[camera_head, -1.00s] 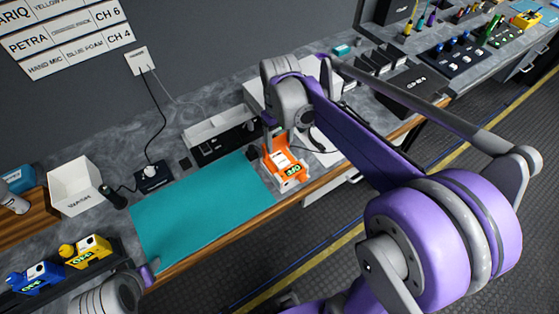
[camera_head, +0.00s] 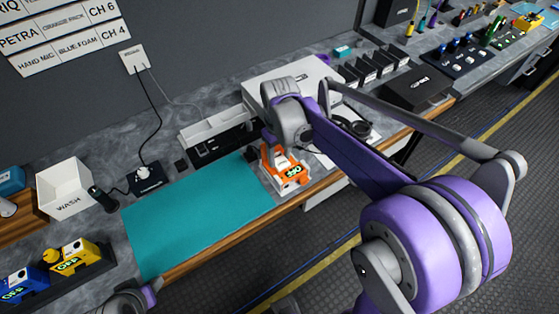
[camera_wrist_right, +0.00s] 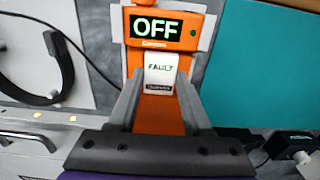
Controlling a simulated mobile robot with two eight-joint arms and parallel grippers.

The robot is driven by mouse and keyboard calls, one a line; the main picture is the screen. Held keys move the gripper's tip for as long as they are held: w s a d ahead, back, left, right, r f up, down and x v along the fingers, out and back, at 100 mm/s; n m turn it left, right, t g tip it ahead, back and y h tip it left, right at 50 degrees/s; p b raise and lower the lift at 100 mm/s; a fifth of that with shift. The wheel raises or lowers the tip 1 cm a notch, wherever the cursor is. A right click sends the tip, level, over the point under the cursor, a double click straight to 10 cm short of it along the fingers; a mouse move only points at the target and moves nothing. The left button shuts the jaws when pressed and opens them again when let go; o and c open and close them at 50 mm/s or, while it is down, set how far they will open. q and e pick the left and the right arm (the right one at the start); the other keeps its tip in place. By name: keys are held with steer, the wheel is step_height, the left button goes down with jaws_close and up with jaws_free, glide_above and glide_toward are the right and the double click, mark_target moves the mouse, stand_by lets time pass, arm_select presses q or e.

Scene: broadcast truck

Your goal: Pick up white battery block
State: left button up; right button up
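An orange device (camera_wrist_right: 195,68) with a lit OFF display lies on the bench at the right end of the teal mat; it also shows in the head view (camera_head: 291,175). A white block (camera_wrist_right: 160,72) marked FAULT sits in its middle, between the two grey fingertips of my right gripper (camera_wrist_right: 160,84). The fingers stand apart, one on each side of the block. Whether they touch it cannot be told. In the head view my right wrist hides the back of the device. Only a piece of my left arm shows at the bottom left edge; its gripper is out of frame.
The teal mat (camera_head: 195,220) is bare. A white box (camera_head: 290,78) and headphones (camera_head: 350,122) stand behind and right of the device. A white WASH bin (camera_head: 66,190) and a rack with blue and yellow devices (camera_head: 75,257) are at the left.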

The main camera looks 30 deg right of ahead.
mark_target(279, 160)
steer(key=c, duration=0.5)
steer(key=shift+o, duration=0.2)
steer(key=shift+r, duration=0.1)
arm_select(q)
steer(key=shift+w+r+p, duration=0.3)
steer(key=shift+r+p, duration=0.35)
steer(key=shift+r, duration=0.25)
steer(key=shift+w+r+p, duration=0.3)
steer(key=shift+r+p, duration=0.4)
steer(key=shift+r, duration=0.15)
steer(key=shift+w+r+p, duration=0.3)
steer(key=shift+r+p, duration=0.35)
steer(key=shift+r, duration=0.25)
arm_select(e)
steer(key=shift+r, duration=3.45)
